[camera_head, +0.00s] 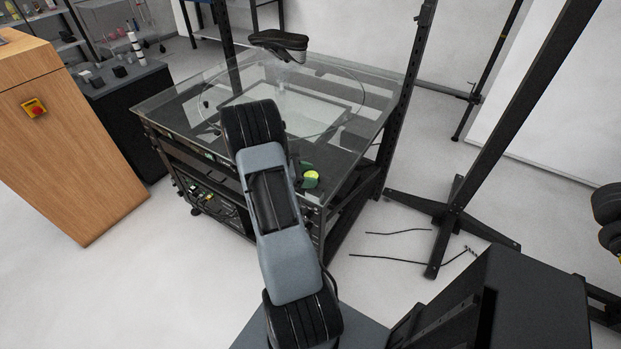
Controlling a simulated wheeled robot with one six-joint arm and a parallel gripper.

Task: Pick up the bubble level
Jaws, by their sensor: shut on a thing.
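A small round yellow-green thing with a dark green edge, which I take for the bubble level (311,178), shows at the near right part of the glass table, just right of my arm. My gripper (300,168) is mostly hidden behind my arm; only a dark part shows beside the level. It is shut on the bubble level. The fingertips are not clear, and I cannot tell whether the level touches the glass.
The glass-topped turntable (175,112) stands on a black frame. A dark shoe (279,44) sits at its far middle. A wooden cabinet (75,140) is at left, a black stand post (480,150) at right. White floor is open at lower left.

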